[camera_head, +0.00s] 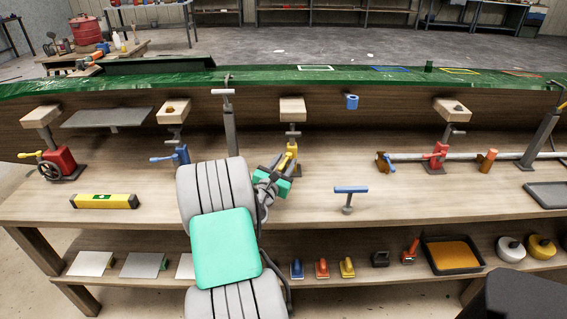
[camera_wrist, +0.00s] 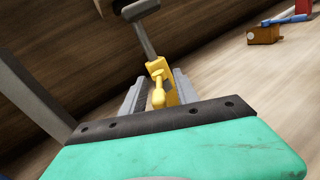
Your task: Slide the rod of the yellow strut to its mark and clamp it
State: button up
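The yellow strut (camera_head: 291,152) stands on the bench in front of the green-topped hull mould, near the middle. Its grey rod (camera_head: 292,132) rises toward a wooden block (camera_head: 292,109) on the mould's side. In the wrist view the yellow strut body (camera_wrist: 160,72) and its yellow clamp lever (camera_wrist: 158,98) lie between my fingers, with the rod (camera_wrist: 145,38) leading up and left. My gripper (camera_head: 280,170) is at the strut; the wrist view shows its grey fingers (camera_wrist: 160,90) apart, with a visible gap beside the lever. I cannot make out a mark on the rod.
A blue strut (camera_head: 181,154) and a red strut with a handwheel (camera_head: 62,161) stand to the left. Another red strut (camera_head: 436,156) and a pipe clamp (camera_head: 468,155) are right. A blue-topped T-piece (camera_head: 350,191) stands nearby. A yellow level (camera_head: 105,201) lies front left.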

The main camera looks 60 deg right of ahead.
jog(key=shift+c, duration=0.4)
grip_shut()
dwell(1.0)
